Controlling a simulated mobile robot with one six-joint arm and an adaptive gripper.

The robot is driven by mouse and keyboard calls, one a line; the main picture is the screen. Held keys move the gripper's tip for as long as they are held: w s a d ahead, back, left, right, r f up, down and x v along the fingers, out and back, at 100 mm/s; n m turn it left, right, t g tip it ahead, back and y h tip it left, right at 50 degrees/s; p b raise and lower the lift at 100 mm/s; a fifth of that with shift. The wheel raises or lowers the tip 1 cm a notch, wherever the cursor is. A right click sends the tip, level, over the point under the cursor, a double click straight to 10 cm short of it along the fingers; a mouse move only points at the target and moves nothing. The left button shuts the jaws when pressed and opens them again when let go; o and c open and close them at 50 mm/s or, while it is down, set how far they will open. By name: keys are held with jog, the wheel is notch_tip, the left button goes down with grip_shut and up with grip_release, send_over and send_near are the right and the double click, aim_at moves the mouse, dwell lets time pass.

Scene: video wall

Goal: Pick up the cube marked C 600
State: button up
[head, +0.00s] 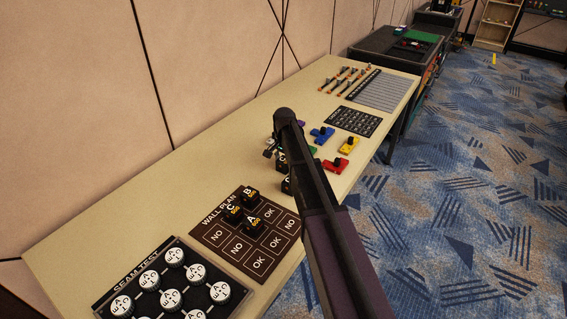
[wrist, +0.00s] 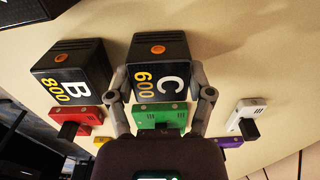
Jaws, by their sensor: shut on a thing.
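The black cube marked C 600 (wrist: 158,72) is in the middle of the wrist view, with an orange disc on one face. My gripper (wrist: 163,92) has its two grey fingers on either side of this cube and is shut on it. Whether the cube is clear of the table cannot be told. A black cube marked B 800 (wrist: 72,75) stands beside it on the left, apart from the fingers. In the head view my arm hides most of the gripper (head: 277,150) and the cube it holds.
In the wrist view a red block (wrist: 75,118), a green block (wrist: 160,115) and a white block (wrist: 247,118) lie close by. A WALL PLAN board (head: 228,243) with several black cubes and a SEAM TEST board (head: 130,296) lie on the table (head: 130,210).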

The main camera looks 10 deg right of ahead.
aim_at(284, 160)
jog(key=shift+r, duration=0.15)
notch_tip(284, 160, up, 10)
jog(key=p, duration=1)
jog(key=shift+f, duration=0.2)
dwell(0.4)
